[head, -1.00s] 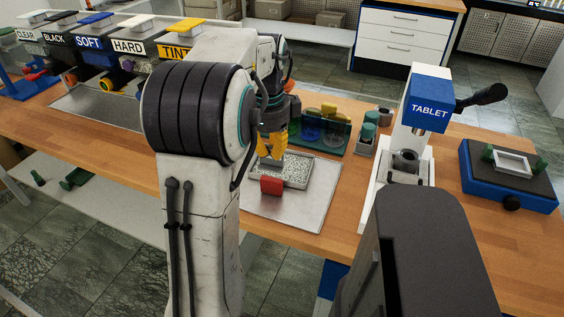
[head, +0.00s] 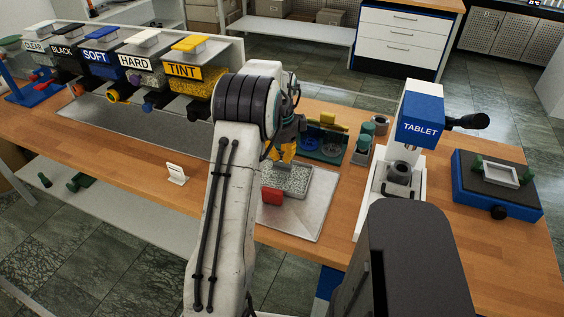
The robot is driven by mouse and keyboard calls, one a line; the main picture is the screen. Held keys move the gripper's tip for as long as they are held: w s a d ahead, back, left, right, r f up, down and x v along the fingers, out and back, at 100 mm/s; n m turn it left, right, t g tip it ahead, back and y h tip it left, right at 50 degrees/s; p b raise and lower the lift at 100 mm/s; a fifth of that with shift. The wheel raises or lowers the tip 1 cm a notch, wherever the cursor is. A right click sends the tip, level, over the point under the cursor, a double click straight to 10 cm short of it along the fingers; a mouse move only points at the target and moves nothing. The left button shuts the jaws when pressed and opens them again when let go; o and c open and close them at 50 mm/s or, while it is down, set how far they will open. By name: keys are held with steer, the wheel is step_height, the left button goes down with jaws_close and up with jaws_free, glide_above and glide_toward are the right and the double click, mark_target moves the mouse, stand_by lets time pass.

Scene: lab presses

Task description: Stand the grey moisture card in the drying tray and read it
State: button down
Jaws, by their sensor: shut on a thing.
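The drying tray (head: 310,184), a shallow grey tray filled with speckled granules, lies on a metal plate on the bench. My gripper (head: 285,158), with yellow fingers, points down at the tray's far side. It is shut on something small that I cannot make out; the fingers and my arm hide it. I cannot tell whether what it holds touches the granules. The grey moisture card is not clearly visible anywhere. A small white card-like stand (head: 176,173) is upright on the bench left of my arm.
A red block (head: 272,196) sits at the tray's near edge. Labelled bins (head: 183,80) stand at the back left. The bench front left is clear.

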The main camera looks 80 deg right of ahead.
mark_target(282, 168)
steer(key=shift+f+p, duration=1.15)
steer(key=shift+p, duration=0.55)
steer(key=shift+f+p, duration=0.55)
steer(key=shift+f, duration=0.3)
steer(key=c, duration=1.4)
jaws_free()
